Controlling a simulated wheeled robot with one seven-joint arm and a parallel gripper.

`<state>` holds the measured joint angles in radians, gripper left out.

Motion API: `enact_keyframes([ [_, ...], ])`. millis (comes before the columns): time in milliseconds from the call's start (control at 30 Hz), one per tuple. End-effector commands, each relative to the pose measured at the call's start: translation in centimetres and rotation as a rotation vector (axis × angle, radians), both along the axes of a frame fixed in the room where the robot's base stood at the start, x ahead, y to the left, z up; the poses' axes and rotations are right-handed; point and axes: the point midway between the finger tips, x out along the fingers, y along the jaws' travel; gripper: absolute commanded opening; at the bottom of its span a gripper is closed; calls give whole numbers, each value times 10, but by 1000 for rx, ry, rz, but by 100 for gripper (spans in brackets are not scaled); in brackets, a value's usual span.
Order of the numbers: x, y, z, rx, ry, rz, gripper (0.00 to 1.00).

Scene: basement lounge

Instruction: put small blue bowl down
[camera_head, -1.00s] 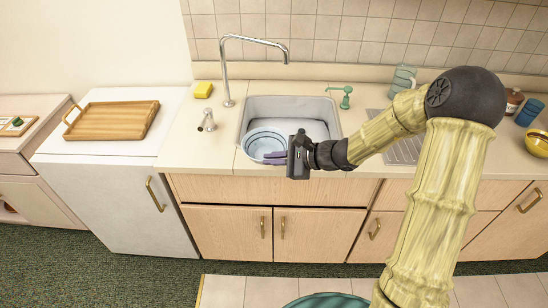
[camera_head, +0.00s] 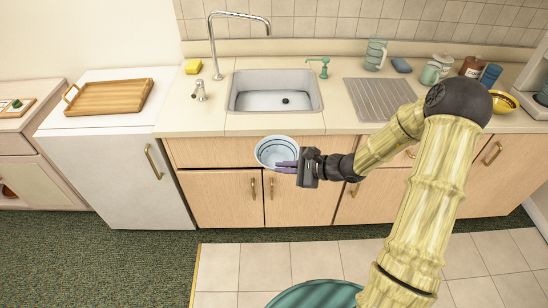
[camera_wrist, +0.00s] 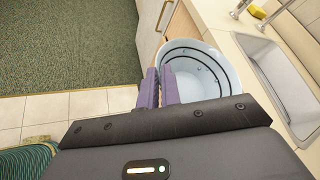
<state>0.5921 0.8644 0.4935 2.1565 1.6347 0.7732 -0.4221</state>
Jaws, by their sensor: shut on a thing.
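The small blue bowl (camera_head: 268,152) is pale blue with dark rings inside. My gripper (camera_head: 287,165) is shut on its right rim and holds it in the air in front of the cabinet doors, clear of the counter edge. In the wrist view the purple fingers (camera_wrist: 160,88) pinch the near left rim, and the bowl (camera_wrist: 203,75) opens toward the camera, showing its inside. The fingers hide a small part of the rim.
The sink (camera_head: 274,92) is empty. A drying rack (camera_head: 380,98) lies right of it on the counter (camera_head: 205,122). A wooden tray (camera_head: 110,97) rests on the white unit at left.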

Motion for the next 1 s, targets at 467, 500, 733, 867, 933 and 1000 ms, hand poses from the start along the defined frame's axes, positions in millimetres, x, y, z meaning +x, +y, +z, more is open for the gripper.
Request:
enact_keyframes([
  [467,-36,-70,-96,5,9,-130,0],
  [500,-41,-75,-105,5,8,-143,0],
  [733,-57,-88,-130,-1,1,-174,0],
  [867,-57,-88,-130,-3,0,-174,0],
  [933,-57,-88,-130,-3,-1,-173,0],
  [1000,-57,-88,-130,-3,-1,-173,0],
])
